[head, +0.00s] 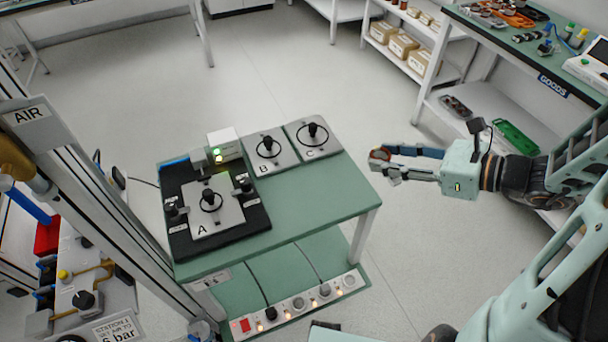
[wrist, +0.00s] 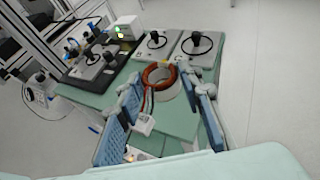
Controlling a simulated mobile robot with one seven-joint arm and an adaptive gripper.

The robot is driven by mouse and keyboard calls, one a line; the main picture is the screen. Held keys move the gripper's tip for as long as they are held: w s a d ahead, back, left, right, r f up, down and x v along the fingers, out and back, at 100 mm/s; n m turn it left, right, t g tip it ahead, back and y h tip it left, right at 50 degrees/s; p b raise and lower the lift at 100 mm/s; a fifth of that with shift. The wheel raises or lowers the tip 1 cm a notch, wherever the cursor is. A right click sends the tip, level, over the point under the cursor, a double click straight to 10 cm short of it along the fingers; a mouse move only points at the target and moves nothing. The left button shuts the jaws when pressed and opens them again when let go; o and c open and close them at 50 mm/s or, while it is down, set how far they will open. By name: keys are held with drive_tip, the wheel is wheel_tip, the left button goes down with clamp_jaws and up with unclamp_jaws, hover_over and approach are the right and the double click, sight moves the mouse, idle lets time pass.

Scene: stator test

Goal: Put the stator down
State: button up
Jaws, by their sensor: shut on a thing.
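My gripper (head: 378,168) is to the right of the green table, over the floor, with its fingers pointing left. In the wrist view my gripper (wrist: 163,100) has its blue pads on both sides of the stator (wrist: 160,75). The stator is a ring with copper-orange windings and a pale body, with red and dark leads running to a white connector (wrist: 145,123). It is held in the air, clear of the table. In the head view only a small part of the stator (head: 376,156) shows at the fingertips.
The green table (head: 330,195) carries plate A (head: 222,216) on a black base, plates B (head: 263,158) and C (head: 325,145), each with a black post and ring, and a white box with a green light (head: 224,145). Bare tabletop lies in front of B and C.

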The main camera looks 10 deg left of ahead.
drive_tip(key=shift+a+f, duration=0.1)
drive_tip(key=shift+a, duration=0.15)
drive_tip(key=b+x, duration=0.1)
drive_tip(key=x, duration=0.9)
drive_tip(key=b, duration=0.1)
hover_over(327, 177)
drive_tip(key=f, duration=0.4)
drive_tip(key=shift+s+d+f, duration=0.2)
drive_tip(key=shift+d+f, duration=0.15)
drive_tip(key=shift+d, duration=0.05)
drive_tip(key=f, duration=0.2)
drive_tip(key=a+f, duration=0.1)
drive_tip(key=shift+w+f+b, duration=0.25)
drive_tip(key=shift+f+b, duration=0.05)
drive_tip(key=shift+b, duration=0.05)
drive_tip(key=shift+f, duration=0.3)
drive_tip(key=shift+f, duration=0.1)
drive_tip(key=shift+f+b, duration=0.15)
drive_tip(key=shift+b, duration=0.15)
drive_tip(key=o, duration=1.3)
